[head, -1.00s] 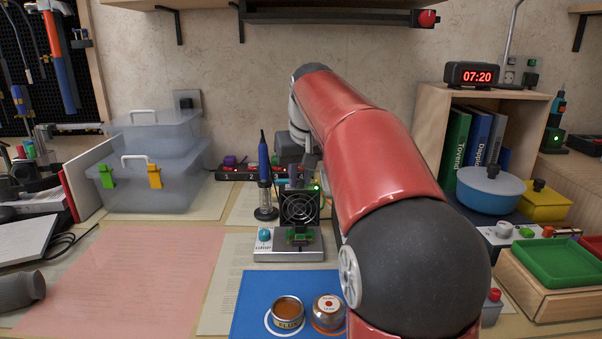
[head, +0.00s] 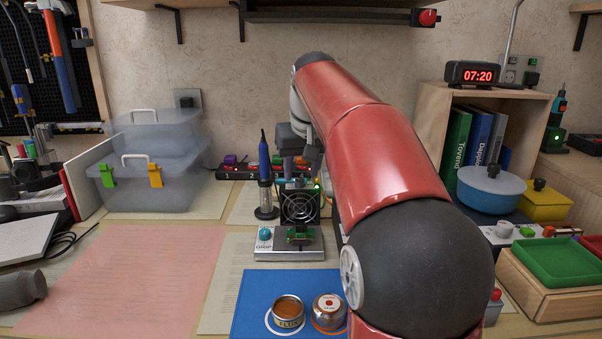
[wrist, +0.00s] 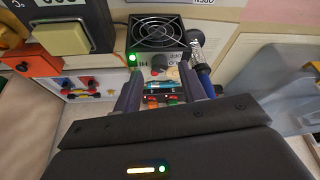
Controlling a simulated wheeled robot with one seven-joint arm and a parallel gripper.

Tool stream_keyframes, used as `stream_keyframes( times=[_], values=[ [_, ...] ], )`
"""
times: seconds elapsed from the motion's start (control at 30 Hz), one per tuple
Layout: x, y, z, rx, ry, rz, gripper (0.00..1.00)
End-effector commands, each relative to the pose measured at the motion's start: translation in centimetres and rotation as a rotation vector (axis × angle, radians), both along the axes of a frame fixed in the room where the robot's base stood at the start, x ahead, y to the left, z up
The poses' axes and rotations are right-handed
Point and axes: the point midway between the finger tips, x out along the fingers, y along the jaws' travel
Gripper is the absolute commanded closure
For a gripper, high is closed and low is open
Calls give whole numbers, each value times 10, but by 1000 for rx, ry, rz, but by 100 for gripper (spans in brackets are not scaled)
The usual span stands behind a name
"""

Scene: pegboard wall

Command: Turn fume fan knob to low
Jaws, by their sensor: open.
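The fume fan (head: 300,207) is a black box with a round grille, standing behind a small grey stand with a green board. In the head view my arm hides part of the gripper, above and behind the fan.
A soldering iron in its holder (head: 264,185) stands close left of the fan. A power strip (head: 237,171) with coloured plugs lies behind. Tins (head: 288,311) sit on the blue mat (head: 256,290) in front. The pink sheet (head: 130,275) at left is clear.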

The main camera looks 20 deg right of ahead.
Motion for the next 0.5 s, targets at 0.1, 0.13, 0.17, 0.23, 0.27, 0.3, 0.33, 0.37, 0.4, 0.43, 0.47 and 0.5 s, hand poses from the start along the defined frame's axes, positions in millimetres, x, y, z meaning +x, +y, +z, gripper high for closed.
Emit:
stream_keyframes(
  times=[0.1,0.13,0.17,0.23,0.27,0.3,0.33,0.37,0.4,0.43,0.47,0.5],
  values=[
    [-8,1,22,-1,-5,0,59],
    [-10,1,27,-1,-5,0,59],
    [-12,2,31,-1,-4,0,59],
    [-16,2,41,-1,-4,0,59],
    [-17,2,44,0,-3,0,59],
    [-19,3,48,0,-3,0,59],
    [-20,3,50,0,-2,0,59],
    [-21,3,52,0,-2,0,59],
    [-22,3,54,0,-2,0,59],
    [-22,3,55,0,-2,0,59],
    [-23,3,56,0,-1,0,59],
    [-23,3,57,0,-1,0,59]
  ],
)
